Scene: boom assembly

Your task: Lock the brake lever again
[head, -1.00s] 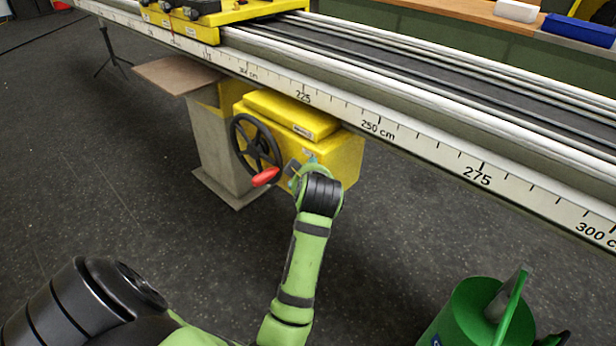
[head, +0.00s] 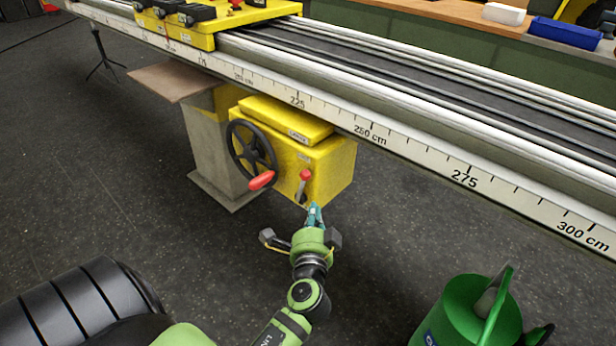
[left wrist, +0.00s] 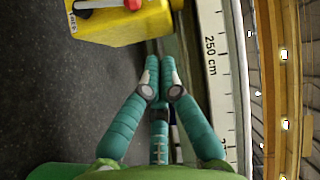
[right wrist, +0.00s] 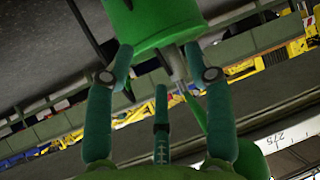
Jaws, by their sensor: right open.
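The brake lever (head: 304,184) is a short lever with a red knob on the front of the yellow box (head: 335,172). It stands about upright, knob at the top. In the left wrist view the lever (left wrist: 98,4) shows partly at the top edge, with its red knob. My left gripper (head: 314,214) is in front of and below the lever, clear of it. In the left wrist view its fingers (left wrist: 159,68) meet at the tips with nothing between them. My right gripper (right wrist: 158,58) has its fingers wide apart; a green can (right wrist: 150,22) is beyond them.
A black handwheel (head: 252,150) with a red handle is left of the lever. The long rail with a centimetre scale (head: 420,152) runs above the box. The green watering can (head: 470,315) stands at the lower right. Dark floor lies open around the box.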

